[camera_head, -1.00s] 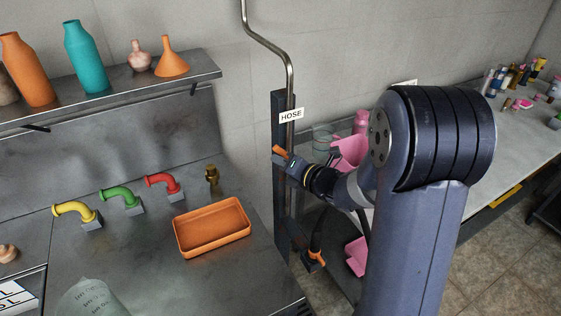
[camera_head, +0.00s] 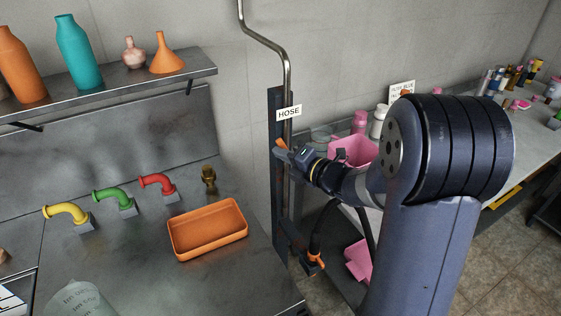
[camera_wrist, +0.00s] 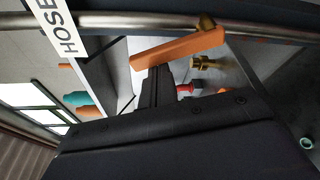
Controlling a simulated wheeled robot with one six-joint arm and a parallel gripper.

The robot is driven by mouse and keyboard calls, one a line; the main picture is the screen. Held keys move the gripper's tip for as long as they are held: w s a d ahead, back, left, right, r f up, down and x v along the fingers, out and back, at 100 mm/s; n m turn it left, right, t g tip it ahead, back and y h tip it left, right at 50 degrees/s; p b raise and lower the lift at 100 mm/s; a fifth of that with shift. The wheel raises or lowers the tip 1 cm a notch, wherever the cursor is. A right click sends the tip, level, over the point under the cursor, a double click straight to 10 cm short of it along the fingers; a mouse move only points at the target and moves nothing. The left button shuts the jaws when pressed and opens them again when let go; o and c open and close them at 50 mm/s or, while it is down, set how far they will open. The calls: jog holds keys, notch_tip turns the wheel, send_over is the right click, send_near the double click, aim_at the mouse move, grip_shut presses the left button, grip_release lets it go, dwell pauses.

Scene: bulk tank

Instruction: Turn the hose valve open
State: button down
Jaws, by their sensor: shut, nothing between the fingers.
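The hose valve's orange lever (camera_head: 281,145) is on the dark upright post beneath the HOSE sign (camera_head: 289,113). My gripper (camera_head: 287,155) is at the lever in the head view. In the wrist view its shut fingers (camera_wrist: 155,84) are empty, with their tips right at the lever's edge. I cannot tell whether they touch it. My gripper partly hides the lever in the head view.
An orange tray (camera_head: 207,230) and yellow, green and red pipe elbows (camera_head: 157,184) are on the steel counter to the left. A pink container (camera_head: 355,150) stands behind my arm. A black hose with an orange fitting (camera_head: 314,262) hangs below.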

jog(key=d+m+b, duration=0.1)
jog(key=w+d+r+m+y+b, duration=0.1)
jog(key=b, duration=0.1)
jog(key=shift+m, duration=0.4)
jog(key=shift+b, duration=0.3)
dwell(0.3)
